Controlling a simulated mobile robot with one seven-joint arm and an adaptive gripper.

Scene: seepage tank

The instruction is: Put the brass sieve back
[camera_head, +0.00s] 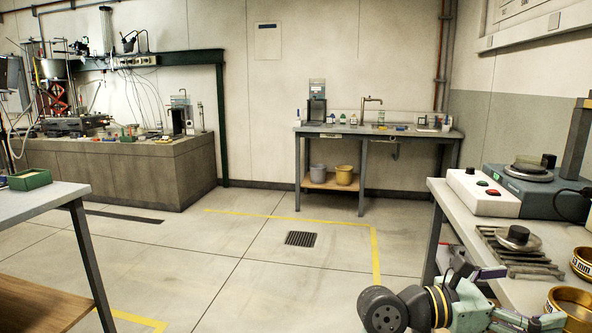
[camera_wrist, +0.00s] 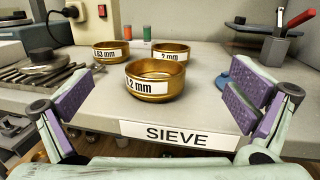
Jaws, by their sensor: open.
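Three brass sieves stand on the bench in the wrist view. The nearest brass sieve (camera_wrist: 155,88), with a label that seems to end in "2 mm", stands upright by the front edge, behind the "SIEVE" label (camera_wrist: 178,134). Behind it are a sieve marked "2 mm" (camera_wrist: 173,47) and one ending in "63 mm" (camera_wrist: 112,57). My gripper (camera_wrist: 150,78) is open and empty. Its purple-padded fingers are spread left and right of the nearest sieve, apart from it. Two brass sieves, one of them cut by the frame (camera_head: 572,300), show at lower right in the head view.
A hot plate (camera_head: 534,173), a white control box (camera_head: 482,191) and a slatted rack with a round weight (camera_head: 518,240) crowd the right bench. A red-handled clamp (camera_wrist: 290,30) stands back right in the wrist view. The floor around the drain (camera_head: 301,239) is clear.

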